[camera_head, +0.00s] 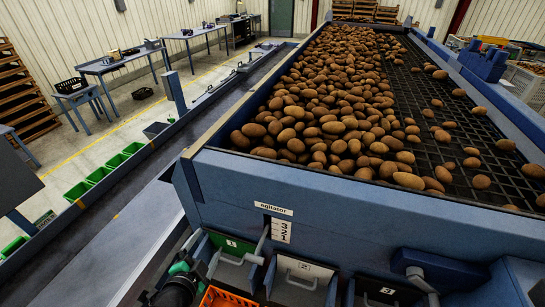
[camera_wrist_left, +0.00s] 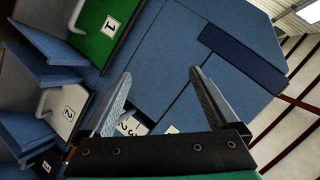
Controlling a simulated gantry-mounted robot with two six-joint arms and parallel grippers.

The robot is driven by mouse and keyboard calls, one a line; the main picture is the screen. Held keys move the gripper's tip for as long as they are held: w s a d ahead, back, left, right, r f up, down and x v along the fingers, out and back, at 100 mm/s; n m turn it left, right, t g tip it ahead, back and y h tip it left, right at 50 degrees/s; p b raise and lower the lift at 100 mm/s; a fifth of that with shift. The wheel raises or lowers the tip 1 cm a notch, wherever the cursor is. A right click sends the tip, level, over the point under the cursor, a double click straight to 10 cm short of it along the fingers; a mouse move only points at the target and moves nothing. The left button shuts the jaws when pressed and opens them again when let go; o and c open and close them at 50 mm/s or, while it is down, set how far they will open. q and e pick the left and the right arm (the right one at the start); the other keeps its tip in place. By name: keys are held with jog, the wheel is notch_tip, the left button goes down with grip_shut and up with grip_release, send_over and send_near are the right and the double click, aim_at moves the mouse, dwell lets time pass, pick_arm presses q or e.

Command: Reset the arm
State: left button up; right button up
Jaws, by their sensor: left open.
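My left gripper (camera_head: 203,253) is at the bottom left of the head view, beside the machine's front panel and left of the green flap marked 1 (camera_head: 232,247). In the left wrist view its two fingers (camera_wrist_left: 160,73) are apart with nothing between them. The agitator's grey lever (camera_head: 261,245) stands beside the white 3-2-1 scale (camera_head: 281,231), right of the gripper and apart from it. Part of the scale shows behind the fingers in the wrist view (camera_wrist_left: 130,126). My right gripper is not in view.
The blue grader (camera_head: 330,200) holds many potatoes (camera_head: 330,110) on a black mesh deck (camera_head: 450,110). Handled flaps marked 2 (camera_head: 302,272) and 3 (camera_head: 385,292) line its front. An orange crate (camera_head: 228,297) sits below. A conveyor (camera_head: 120,220) and green bins (camera_head: 100,174) are left.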

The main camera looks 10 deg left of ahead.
pick_arm(q)
jog(key=w+d+r+n+t+h+p, duration=0.1)
jog(key=d+r+t, duration=0.15)
jog(key=r, duration=1.05)
jog(key=d+r+t+p, duration=0.1)
jog(key=d+r+t, duration=0.15)
jog(key=r, duration=1.05)
jog(key=w+d+r+n+t+h+p, duration=0.1)
jog(key=r+t, duration=0.2)
jog(key=r, duration=0.9)
jog(key=s+d+r+n+t, duration=0.1)
jog(key=s+r+n+t, duration=0.2)
jog(key=s+r, duration=0.4)
jog(key=s+d+r+n+t+h+p, duration=0.1)
jog(key=s+r+n+t, duration=0.2)
jog(key=s+r, duration=0.4)
notch_tip(320, 180, up, 6)
jog(key=shift+f+n+h, duration=0.25)
jog(key=shift+n+h, duration=0.05)
jog(key=shift+n, duration=0.1)
